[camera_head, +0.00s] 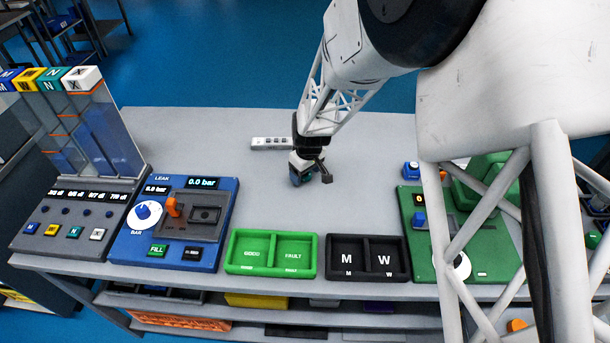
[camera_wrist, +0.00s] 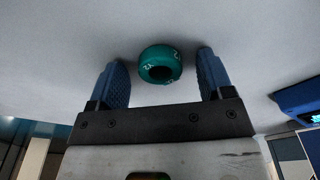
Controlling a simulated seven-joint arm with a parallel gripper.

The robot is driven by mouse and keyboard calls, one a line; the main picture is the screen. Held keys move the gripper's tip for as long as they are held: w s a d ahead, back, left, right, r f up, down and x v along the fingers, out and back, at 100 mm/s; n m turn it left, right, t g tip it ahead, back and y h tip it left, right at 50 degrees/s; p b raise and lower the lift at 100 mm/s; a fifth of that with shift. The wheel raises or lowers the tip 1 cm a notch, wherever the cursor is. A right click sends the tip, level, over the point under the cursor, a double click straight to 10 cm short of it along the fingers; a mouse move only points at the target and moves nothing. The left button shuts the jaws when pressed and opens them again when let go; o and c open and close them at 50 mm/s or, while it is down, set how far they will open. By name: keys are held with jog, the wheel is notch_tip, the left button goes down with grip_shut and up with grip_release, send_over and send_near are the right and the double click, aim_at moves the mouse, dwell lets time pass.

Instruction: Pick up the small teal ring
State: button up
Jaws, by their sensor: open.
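The small teal ring (camera_wrist: 160,64) lies on the grey table top (camera_head: 260,210). In the wrist view it shows a dark central hole and small pale markings on its rim. My gripper (camera_wrist: 162,75) is open, with one blue fingertip on each side of the ring and a gap visible on both sides. The ring sits near the level of the fingertips, and I cannot tell how far it is between them. In the head view my gripper (camera_head: 310,178) is low over the table behind the trays, and the ring cannot be made out there.
A power strip (camera_head: 272,143) lies behind my gripper. In front are a green GOOD/FAULT tray (camera_head: 271,271) and a black M/W tray (camera_head: 366,276). A blue leak panel (camera_head: 128,252) stands left, a green panel (camera_head: 425,262) right. The table between is mostly clear.

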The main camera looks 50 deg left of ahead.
jog(key=c, duration=1)
jog(key=shift+r, duration=0.1)
jog(key=shift+r, duration=0.35)
notch_tip(320, 180, up, 3)
jog(key=s+d, duration=0.2)
jog(key=d, duration=0.2)
jog(key=s+d, duration=0.3)
jog(key=d, duration=0.2)
jog(key=s+d+r, duration=0.1)
jog(key=s+d, duration=0.2)
jog(key=d, duration=0.1)
jog(key=shift+d+r, duration=0.1)
jog(key=shift+d, duration=0.3)
